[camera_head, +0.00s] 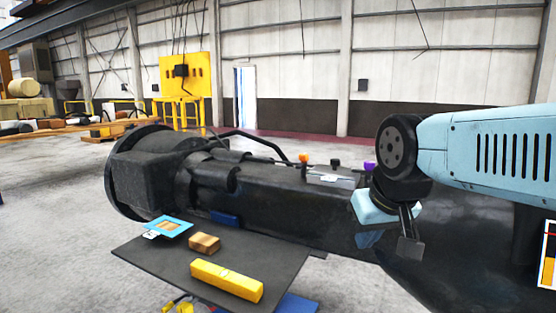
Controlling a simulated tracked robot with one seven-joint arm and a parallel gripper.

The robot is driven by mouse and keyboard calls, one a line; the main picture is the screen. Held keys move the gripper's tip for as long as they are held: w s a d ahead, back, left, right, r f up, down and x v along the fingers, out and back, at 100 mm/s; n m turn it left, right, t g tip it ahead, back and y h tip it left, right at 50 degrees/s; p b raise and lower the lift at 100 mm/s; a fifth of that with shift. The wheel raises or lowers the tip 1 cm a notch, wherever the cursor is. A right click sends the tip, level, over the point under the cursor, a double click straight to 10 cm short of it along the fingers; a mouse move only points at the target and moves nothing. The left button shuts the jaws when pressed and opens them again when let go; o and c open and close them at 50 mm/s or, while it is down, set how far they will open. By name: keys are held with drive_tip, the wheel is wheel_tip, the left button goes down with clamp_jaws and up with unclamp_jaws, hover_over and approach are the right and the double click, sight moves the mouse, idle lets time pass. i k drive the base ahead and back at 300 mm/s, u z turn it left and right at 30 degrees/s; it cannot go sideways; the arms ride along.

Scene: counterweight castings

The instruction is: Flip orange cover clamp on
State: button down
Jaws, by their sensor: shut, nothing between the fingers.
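A small orange piece (304,158), which looks like the orange cover clamp, stands up on top of the long black casting (275,190). Its exact position, flipped or not, is too small to tell. My gripper (409,245) is at the right, pointing down in front of the casting's side. It is shut and empty, well to the right of the orange piece and lower in the picture. A dark knob (335,162) and a purple piece (369,166) are on top of the casting, between the orange piece and my arm.
A dark table (240,255) in front holds a yellow bar (227,280), a wooden block (204,243) and a blue-framed piece (168,228). A pale plate (330,178) lies on the casting. A round flange (120,175) ends it at the left. Floor is open at far left.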

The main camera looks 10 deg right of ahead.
sight(303, 158)
drive_tip(key=u, duration=0.1)
drive_tip(key=i, duration=1)
drive_tip(key=z, duration=0.1)
